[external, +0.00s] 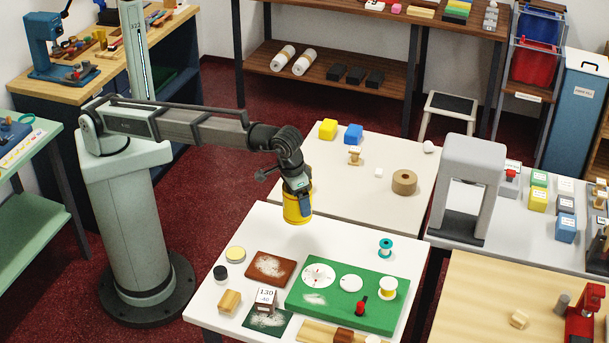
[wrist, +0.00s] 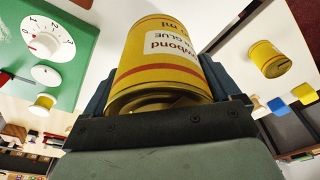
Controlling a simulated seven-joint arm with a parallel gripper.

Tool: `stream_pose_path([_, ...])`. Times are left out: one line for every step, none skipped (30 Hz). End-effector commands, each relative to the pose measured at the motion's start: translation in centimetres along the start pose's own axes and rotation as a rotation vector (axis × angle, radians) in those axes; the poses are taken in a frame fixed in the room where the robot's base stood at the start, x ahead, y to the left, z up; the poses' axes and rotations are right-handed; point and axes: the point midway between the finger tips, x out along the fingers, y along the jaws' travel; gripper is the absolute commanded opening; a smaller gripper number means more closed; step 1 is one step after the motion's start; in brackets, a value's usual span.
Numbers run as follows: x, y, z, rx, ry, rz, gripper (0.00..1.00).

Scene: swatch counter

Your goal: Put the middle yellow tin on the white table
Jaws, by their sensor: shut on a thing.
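My gripper (external: 297,190) is shut on a yellow tin (external: 297,208), holding it in the air; in the external picture it overlaps the back edge of the near white table (external: 262,222). The held tin (wrist: 160,60) fills the middle of the wrist view, with a white label and red band. A second yellow tin (wrist: 267,58) stands on the far white table (wrist: 245,80) in the wrist view; in the external view it is mostly hidden behind my gripper. A low round tin with a pale yellow lid (external: 236,254) sits on the near table's left side.
The near table carries a green board (external: 335,318) with dials and spools, a brown pad (external: 270,267), a black-lidded jar (external: 220,272) and a wooden block (external: 230,301). The far table holds a yellow cube (external: 328,129), a blue cube (external: 353,134) and a brown roll (external: 404,182).

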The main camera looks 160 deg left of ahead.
Motion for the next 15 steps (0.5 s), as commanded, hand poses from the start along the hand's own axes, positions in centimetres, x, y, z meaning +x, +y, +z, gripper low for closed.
stream_pose_path([0.8, -0.1, 0.2, 0.0, 0.0, 0.0, 0.35])
stream_pose_path([1.3, -0.1, 0.2, 0.0, 0.0, 0.0, 0.35])
stream_pose_path([1.9, -0.1, 0.3, 0.0, 0.0, 0.0, 0.35])
stream_pose_path([2.4, -0.1, 0.4, 0.0, -0.001, -0.001, 0.35])
stream_pose_path([2.9, -0.1, 0.5, 0.0, -0.001, -0.001, 0.35])
stream_pose_path([3.4, -0.1, 0.5, 0.0, 0.0, 0.0, 0.35])
stream_pose_path([3.6, 0.0, 0.6, 0.0, 0.0, 0.001, 0.35])
stream_pose_path([3.9, 0.0, 0.6, 0.0, 0.001, 0.001, 0.35])
stream_pose_path([4.1, 0.0, 0.6, 0.0, 0.001, 0.001, 0.35])
stream_pose_path([4.2, 0.0, 0.6, 0.0, 0.001, 0.001, 0.35])
stream_pose_path([4.4, 0.0, 0.7, 0.0, 0.001, 0.001, 0.35])
stream_pose_path([4.6, 0.0, 0.7, 0.0, 0.0, 0.001, 0.35])
stream_pose_path([4.8, 0.0, 0.7, 0.0, 0.0, 0.001, 0.35])
stream_pose_path([5.1, 0.0, 0.8, 0.0, 0.0, 0.0, 0.35])
stream_pose_path([5.5, -0.1, 0.8, 0.0, 0.0, 0.0, 0.35])
